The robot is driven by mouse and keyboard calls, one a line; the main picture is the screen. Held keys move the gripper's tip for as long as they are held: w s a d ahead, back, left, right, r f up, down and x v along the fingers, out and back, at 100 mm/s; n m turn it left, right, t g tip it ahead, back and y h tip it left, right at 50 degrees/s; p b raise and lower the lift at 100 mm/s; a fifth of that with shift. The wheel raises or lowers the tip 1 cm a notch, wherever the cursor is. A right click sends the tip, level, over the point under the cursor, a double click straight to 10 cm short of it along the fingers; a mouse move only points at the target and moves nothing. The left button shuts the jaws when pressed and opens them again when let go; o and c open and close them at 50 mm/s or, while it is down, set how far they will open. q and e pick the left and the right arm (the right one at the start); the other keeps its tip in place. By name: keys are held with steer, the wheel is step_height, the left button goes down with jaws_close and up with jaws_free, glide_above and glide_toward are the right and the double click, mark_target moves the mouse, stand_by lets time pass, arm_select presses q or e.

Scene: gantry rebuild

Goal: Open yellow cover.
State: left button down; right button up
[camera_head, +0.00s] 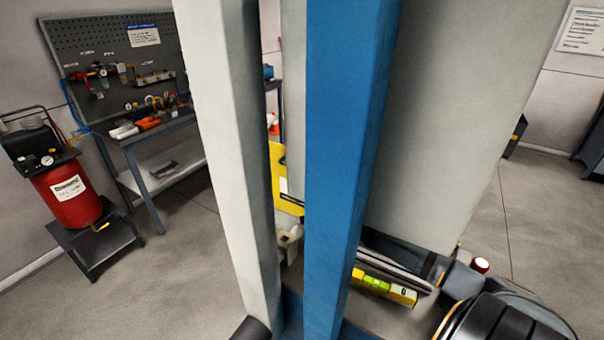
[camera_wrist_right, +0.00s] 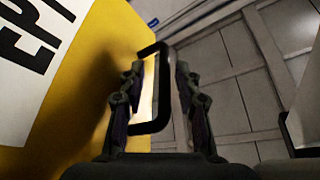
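The yellow cover (camera_wrist_right: 95,90) fills the left of the right wrist view and carries a white label with black letters. A black D-shaped handle (camera_wrist_right: 164,88) stands out from its edge. My right gripper (camera_wrist_right: 158,72) is open, with one finger on each side of the handle; I cannot tell whether either finger touches it. In the head view only a strip of yellow (camera_head: 288,207), probably the cover, shows between the posts. My right gripper is hidden there, and my left gripper is not in view.
A white post (camera_head: 225,130) and a blue post (camera_head: 350,130) block the middle of the head view. A yellow spirit level (camera_head: 385,287) lies low at right. A red compressor (camera_head: 72,195) and a workbench (camera_head: 150,135) stand at left. Open floor lies between.

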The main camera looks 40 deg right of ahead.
steer(key=v, duration=0.6)
steer(key=shift+s, duration=0.2)
steer(key=shift+s+d+f, duration=0.1)
steer(key=shift+d, duration=0.05)
